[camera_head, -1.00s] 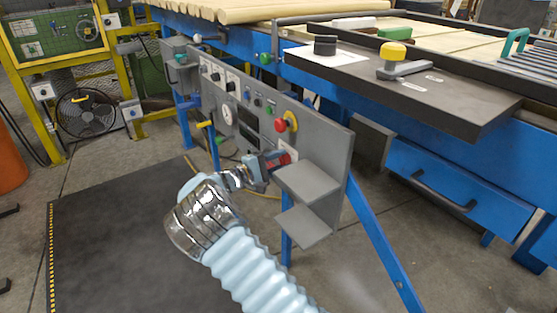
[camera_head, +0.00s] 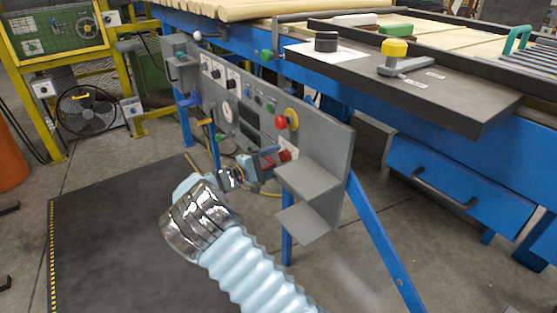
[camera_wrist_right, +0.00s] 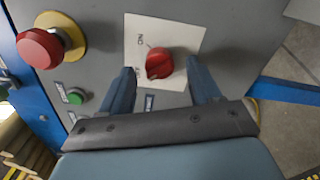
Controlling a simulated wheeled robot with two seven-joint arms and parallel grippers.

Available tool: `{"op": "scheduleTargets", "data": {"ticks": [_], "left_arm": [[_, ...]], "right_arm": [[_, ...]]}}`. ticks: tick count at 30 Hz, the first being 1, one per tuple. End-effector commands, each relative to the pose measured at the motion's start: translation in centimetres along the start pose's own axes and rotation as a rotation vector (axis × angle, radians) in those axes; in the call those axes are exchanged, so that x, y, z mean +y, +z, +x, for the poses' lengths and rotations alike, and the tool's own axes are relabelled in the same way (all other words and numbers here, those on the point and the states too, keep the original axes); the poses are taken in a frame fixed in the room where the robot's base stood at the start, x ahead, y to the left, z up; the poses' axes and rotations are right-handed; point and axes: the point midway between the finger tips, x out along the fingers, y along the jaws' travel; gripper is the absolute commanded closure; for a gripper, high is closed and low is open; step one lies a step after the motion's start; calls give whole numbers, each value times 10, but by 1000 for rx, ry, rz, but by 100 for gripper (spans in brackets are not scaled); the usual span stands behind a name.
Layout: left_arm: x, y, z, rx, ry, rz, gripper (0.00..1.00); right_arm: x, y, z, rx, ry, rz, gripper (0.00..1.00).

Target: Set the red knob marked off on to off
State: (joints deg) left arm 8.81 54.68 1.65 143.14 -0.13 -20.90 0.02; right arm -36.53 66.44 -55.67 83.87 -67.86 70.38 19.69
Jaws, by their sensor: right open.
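The red knob (camera_wrist_right: 159,63) sits on a white plate (camera_wrist_right: 190,35) on the grey panel. The plate has lettering at its left that looks like ON, upside down in the right wrist view; other lettering is partly covered by a finger. I cannot tell surely which mark the knob points to. In the head view the red knob (camera_head: 284,156) shows small at the panel's lower right. My right gripper (camera_wrist_right: 162,74) is open, its fingers on either side of the knob in the picture, apparently not closed on it. It also shows in the head view (camera_head: 267,161). My left gripper is out of view.
A red mushroom button on a yellow collar (camera_wrist_right: 40,46) and a green button (camera_wrist_right: 75,97) are on the same panel. Grey shelf plates (camera_head: 308,178) stick out just right of the knob. A black board (camera_head: 450,98) overhangs above. The floor mat (camera_head: 110,240) is clear.

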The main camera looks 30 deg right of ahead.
Motion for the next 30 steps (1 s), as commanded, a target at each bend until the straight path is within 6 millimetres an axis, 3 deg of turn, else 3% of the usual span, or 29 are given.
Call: {"op": "scheduleTargets", "data": {"ticks": [9, 15, 20, 30], "left_arm": [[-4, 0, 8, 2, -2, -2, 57], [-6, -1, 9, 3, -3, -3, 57], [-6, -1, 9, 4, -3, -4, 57], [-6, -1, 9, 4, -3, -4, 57]], "right_arm": [[-1, -1, -78, 4, 1, 0, 37], [-1, -1, -111, 2, 1, -1, 37], [-1, 0, -121, 2, 0, -1, 37], [-1, 0, -121, 1, 0, -1, 37]]}}
